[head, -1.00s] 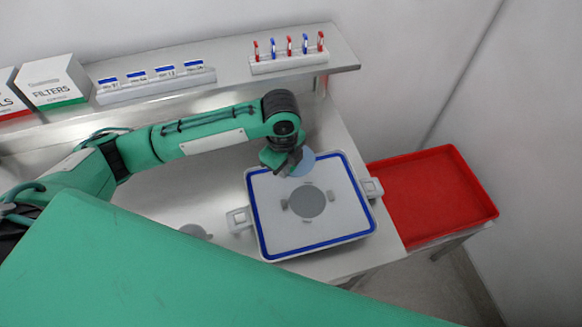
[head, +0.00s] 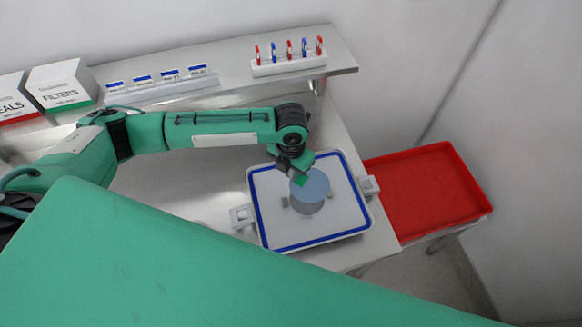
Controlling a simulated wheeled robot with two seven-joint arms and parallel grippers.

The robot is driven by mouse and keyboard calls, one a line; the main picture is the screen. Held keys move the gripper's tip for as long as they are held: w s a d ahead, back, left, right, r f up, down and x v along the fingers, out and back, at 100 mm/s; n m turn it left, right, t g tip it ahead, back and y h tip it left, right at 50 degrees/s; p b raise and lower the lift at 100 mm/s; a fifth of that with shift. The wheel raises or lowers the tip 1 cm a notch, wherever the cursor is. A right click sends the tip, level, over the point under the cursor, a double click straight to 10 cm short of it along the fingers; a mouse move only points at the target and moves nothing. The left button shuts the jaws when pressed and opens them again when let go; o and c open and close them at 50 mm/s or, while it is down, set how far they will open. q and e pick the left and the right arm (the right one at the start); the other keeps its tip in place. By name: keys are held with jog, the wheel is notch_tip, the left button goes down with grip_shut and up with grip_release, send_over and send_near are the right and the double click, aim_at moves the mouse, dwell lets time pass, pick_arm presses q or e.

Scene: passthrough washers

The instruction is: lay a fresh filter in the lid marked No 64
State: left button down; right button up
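The lid (head: 265,190) is a white rectangular tray shape with a blue border, lying on the metal bench with grey latches at its sides. A grey round seat (head: 309,207) shows in its middle, partly covered. A light blue round filter (head: 311,185) is held by my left gripper (head: 299,175) above that seat, overlapping its far part. Whether the filter touches the lid cannot be told. My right gripper is not in view. No number is readable on the lid.
A red tray (head: 425,195) stands right of the bench. A white filters box (head: 62,85) and a seals box (head: 14,98) stand at the back left. The shelf carries a rack of small labelled cards (head: 160,88) and a rack of red and blue clips (head: 289,62).

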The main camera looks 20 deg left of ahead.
aim_at(291, 182)
pick_arm(q)
jog(key=shift+f+m, duration=0.1)
jog(key=shift+m, duration=0.6)
jog(key=shift+f, duration=0.2)
notch_tip(291, 182, down, 4)
jog(key=b, duration=0.4)
jog(key=shift+f, duration=0.15)
jog(key=shift+p, duration=0.3)
jog(key=shift+f, duration=0.1)
dwell(0.4)
jog(key=shift+f, duration=0.35)
